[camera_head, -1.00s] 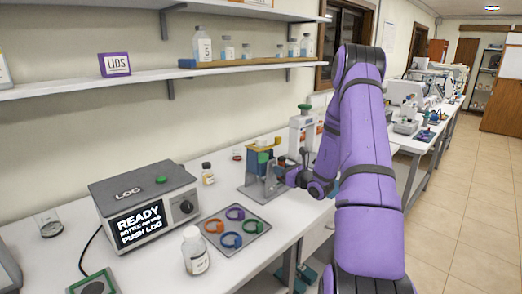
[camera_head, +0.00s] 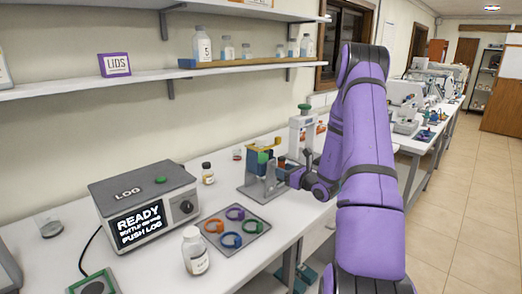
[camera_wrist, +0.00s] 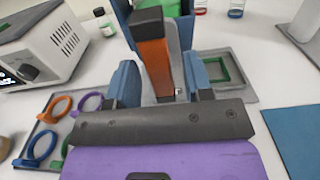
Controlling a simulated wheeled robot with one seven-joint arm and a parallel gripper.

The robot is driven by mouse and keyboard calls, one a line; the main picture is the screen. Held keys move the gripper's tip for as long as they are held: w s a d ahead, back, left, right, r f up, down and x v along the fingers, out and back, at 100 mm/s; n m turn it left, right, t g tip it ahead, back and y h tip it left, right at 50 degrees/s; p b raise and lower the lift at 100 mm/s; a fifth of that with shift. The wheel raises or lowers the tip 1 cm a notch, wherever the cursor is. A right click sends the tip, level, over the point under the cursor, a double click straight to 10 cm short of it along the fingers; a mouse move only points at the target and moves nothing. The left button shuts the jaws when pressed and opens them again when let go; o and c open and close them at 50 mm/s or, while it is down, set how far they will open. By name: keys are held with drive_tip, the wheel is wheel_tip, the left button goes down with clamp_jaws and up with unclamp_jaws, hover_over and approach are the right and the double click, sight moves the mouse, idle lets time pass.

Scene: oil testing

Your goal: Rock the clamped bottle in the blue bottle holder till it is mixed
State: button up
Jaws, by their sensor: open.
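The blue bottle holder (camera_head: 252,168) stands on the white bench, with yellow and green parts at its top. Its lower part also shows at the top of the wrist view. My gripper (camera_head: 291,172) is at its right side. In the wrist view my gripper (camera_wrist: 157,72) is open, with one blue finger on each side of an upright orange handle with a black top (camera_wrist: 155,55). Gaps show between the handle and both fingers. I cannot make out the clamped bottle or its contents clearly.
A grey tray with coloured rings (camera_head: 232,228), a white bottle (camera_head: 195,252) and a log box with a READY screen (camera_head: 143,205) are to the left. A small dark-capped bottle (camera_head: 207,173) stands behind. A green-topped device (camera_head: 303,130) stands beyond the holder.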

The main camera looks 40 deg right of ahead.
drive_tip(key=s, duration=0.6)
drive_tip(key=shift+s+d, duration=0.15)
drive_tip(key=shift+d, duration=0.05)
idle(0.4)
